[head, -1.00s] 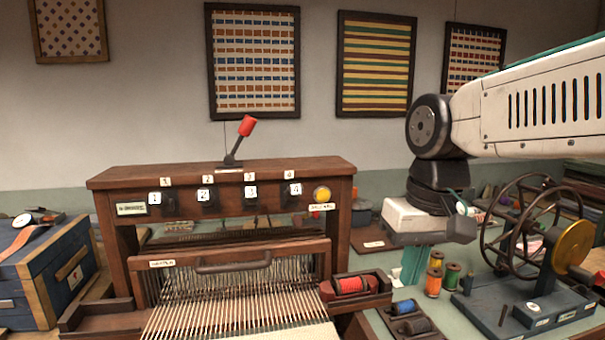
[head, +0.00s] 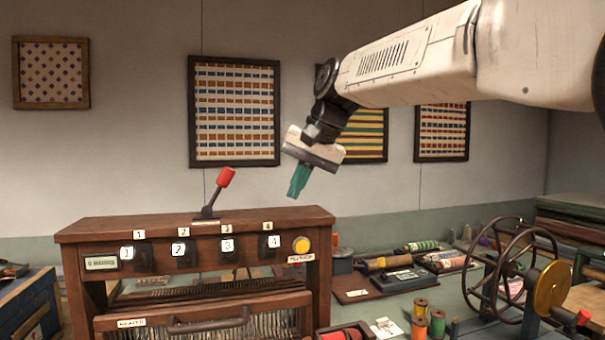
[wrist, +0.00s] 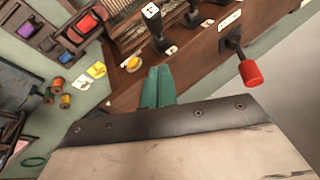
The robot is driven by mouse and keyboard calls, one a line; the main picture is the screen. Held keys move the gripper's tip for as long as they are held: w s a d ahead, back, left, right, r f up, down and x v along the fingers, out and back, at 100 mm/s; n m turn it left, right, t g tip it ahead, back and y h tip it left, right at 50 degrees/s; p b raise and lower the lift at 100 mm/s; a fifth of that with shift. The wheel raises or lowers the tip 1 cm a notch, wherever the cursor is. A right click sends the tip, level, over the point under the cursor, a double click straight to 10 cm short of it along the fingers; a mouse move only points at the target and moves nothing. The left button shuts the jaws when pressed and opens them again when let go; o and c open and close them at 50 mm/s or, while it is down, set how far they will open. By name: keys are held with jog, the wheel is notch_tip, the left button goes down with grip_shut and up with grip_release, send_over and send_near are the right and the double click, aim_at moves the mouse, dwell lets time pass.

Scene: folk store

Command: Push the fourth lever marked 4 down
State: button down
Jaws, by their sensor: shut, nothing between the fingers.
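The wooden loom (head: 190,227) has a row of levers on its front, with white number tags 1 to 4. The lever marked 4 (head: 274,242) is at the right end of the row, beside a yellow button (head: 301,245). The lever marked 3 (head: 227,245) is to its left. In the wrist view a white-tagged lever (wrist: 151,10) shows at the top. My gripper (head: 297,194) has green fingers held together, empty, above and slightly right of lever 4, apart from the loom. The fingers also show in the wrist view (wrist: 157,88).
A red-handled lever (head: 225,178) stands up from the loom top, left of my gripper. Thread spools (head: 437,322) and a spinning wheel (head: 495,275) are on the green bench to the right.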

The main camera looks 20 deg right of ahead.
aim_at(271, 245)
jog(key=shift+s+a+f, duration=0.1)
jog(key=shift+a+f, duration=0.4)
jog(key=shift+f, duration=0.65)
jog(key=shift+s+a+f, duration=0.1)
jog(key=shift+a+f, duration=0.45)
jog(key=shift+f, duration=0.6)
jog(key=shift+s+a+f, duration=0.1)
jog(key=shift+a+f, duration=0.4)
jog(key=shift+f, duration=0.65)
jog(key=shift+d, duration=0.1)
